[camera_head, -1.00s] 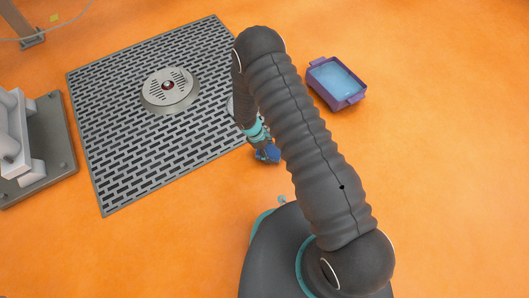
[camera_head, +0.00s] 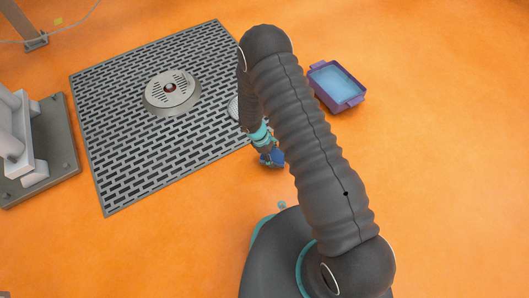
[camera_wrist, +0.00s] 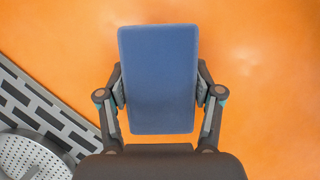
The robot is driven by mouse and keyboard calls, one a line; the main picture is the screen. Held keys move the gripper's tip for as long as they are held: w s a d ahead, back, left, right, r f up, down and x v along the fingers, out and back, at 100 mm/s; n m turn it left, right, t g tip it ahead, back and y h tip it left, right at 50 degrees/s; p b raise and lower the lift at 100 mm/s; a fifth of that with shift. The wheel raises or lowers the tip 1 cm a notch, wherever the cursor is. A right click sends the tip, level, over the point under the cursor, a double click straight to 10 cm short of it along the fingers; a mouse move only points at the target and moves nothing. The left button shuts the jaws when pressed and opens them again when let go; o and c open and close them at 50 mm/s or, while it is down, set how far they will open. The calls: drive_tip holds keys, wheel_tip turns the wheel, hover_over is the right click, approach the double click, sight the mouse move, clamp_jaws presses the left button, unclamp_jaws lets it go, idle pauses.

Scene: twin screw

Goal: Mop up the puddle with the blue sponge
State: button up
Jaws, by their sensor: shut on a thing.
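The blue sponge (camera_wrist: 158,78) is a flat rectangular block between the two fingers of my gripper (camera_wrist: 160,92) in the wrist view. My gripper is shut on its sides. In the head view the sponge (camera_head: 277,157) shows partly at the end of my gripper (camera_head: 268,150), over the orange floor just off the grating's right corner. I cannot tell whether it touches the floor. I cannot make out a clear puddle in either view; the floor around the sponge looks plain orange, and the sponge and my arm hide part of it.
A purple tub (camera_head: 342,104) with light blue liquid stands at the upper right, beyond my arm. A grey slotted grating (camera_head: 120,165) with a round metal fixture (camera_head: 172,93) lies to the left. A grey machine on a base (camera_head: 55,165) is at far left. The floor at right is clear.

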drive_tip(key=shift+r+p, duration=1.7)
drive_tip(key=shift+r, duration=1.35)
